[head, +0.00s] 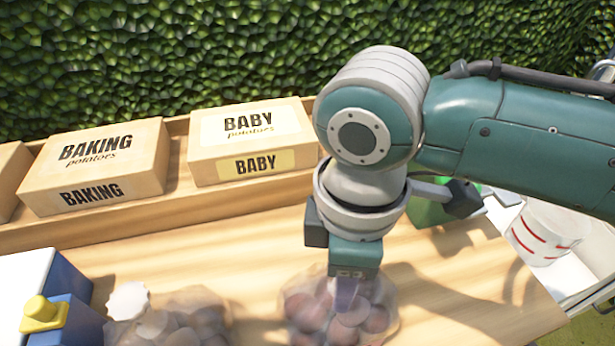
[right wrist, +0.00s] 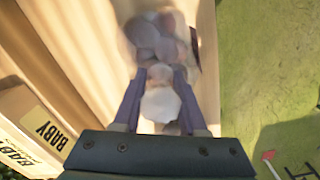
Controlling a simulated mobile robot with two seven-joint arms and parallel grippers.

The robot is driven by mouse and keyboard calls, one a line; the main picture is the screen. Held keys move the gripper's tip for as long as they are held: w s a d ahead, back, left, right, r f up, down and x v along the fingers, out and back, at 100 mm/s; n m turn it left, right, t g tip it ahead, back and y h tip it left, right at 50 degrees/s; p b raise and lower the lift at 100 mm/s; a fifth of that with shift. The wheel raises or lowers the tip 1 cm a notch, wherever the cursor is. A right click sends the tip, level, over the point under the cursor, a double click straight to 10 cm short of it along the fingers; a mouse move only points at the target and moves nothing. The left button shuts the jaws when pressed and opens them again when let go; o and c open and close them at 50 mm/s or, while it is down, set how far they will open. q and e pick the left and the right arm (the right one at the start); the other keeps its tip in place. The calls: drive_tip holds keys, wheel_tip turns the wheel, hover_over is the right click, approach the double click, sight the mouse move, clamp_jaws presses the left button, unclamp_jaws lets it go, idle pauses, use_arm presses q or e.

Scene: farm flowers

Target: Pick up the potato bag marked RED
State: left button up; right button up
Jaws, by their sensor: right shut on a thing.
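My right gripper (head: 345,295) points down and is shut on a clear bag of reddish potatoes (head: 375,318) at the front of the wooden table. In the right wrist view its fingers (right wrist: 160,75) close around a pale part of the bag, with the potatoes (right wrist: 155,35) beyond them. No RED marking can be read on this bag. A second clear bag of brownish potatoes (head: 190,310) with a white scalloped tag (head: 128,300) lies to the left, cut off by the lower edge. My left gripper is not in view.
Cardboard boxes marked BAKING (head: 95,165) and BABY (head: 250,140) stand on a wooden ledge at the back. A blue and white object with a yellow knob (head: 45,313) is at lower left. A white container with red stripes (head: 545,235) is at right. Table between ledge and bags is clear.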

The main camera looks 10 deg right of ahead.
clamp_jaws()
drive_tip(key=shift+r, duration=0.1)
idle(0.8)
